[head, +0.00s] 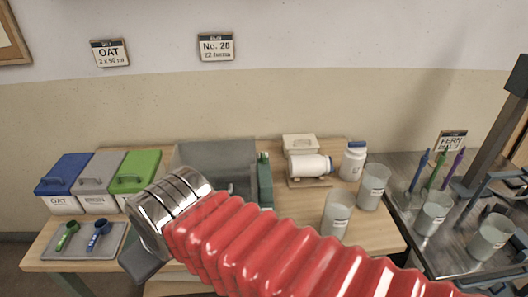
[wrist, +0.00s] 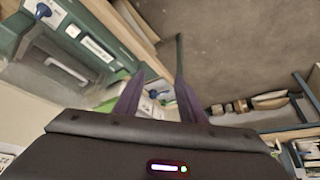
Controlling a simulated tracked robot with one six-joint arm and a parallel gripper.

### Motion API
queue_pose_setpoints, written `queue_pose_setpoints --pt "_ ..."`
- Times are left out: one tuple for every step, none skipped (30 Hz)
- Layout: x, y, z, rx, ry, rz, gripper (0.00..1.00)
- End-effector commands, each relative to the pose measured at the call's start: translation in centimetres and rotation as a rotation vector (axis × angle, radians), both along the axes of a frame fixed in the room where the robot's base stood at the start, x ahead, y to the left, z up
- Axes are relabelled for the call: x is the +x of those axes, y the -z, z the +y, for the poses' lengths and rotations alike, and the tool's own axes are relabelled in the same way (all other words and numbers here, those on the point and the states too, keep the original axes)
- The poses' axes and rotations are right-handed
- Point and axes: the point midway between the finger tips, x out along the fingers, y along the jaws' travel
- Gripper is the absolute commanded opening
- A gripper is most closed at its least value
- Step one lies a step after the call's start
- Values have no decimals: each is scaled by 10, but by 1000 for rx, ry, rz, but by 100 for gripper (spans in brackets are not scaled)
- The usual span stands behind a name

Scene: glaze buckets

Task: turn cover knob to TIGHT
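A small blue knob (wrist: 43,10) on a white plate shows at the upper left of the wrist view, on a green-framed unit (wrist: 105,30). It may be the cover knob; its setting and any TIGHT mark are too small to read. My gripper (wrist: 160,76) has two dark purple fingers, spread apart with nothing held between them. The knob is up and left of the fingertips, apart from them. In the head view, a grey box with a green side part (head: 265,180) stands mid-table, partly behind my red arm. My fingers and the knob cannot be made out there.
Blue, grey and green lidded bins (head: 135,170) stand at the left, with a tray of scoops (head: 85,240) in front. White jars (head: 353,160) and clear beakers (head: 373,187) stand right of the grey box. A metal bench (head: 400,170) with brushes and beakers is at right.

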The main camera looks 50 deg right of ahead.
Motion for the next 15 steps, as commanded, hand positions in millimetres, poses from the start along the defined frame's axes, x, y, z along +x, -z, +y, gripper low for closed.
queue_pose_setpoints --pt "1 -2 -1 -1 0 1 41" --pt "3 -3 -2 -3 -2 3 43" --pt "5 -5 -3 -5 -4 7 45" --pt "7 -6 -5 -8 -6 12 45" --pt "9 -9 -7 -12 -10 17 45" --pt "13 -13 -13 -17 -17 23 45" --pt "17 -16 -17 -22 -21 30 45" --pt "21 -19 -21 -26 -28 36 45" --pt "26 -24 -26 -33 -36 48 45" --pt "31 -28 -29 -38 -43 56 45" --pt "36 -32 -34 -43 -51 64 45" --pt "42 -37 -40 -50 -63 77 45" --pt "48 -41 -45 -55 -73 85 45" --pt "53 -45 -50 -59 -83 94 45" --pt "60 -50 -57 -64 -95 105 45"
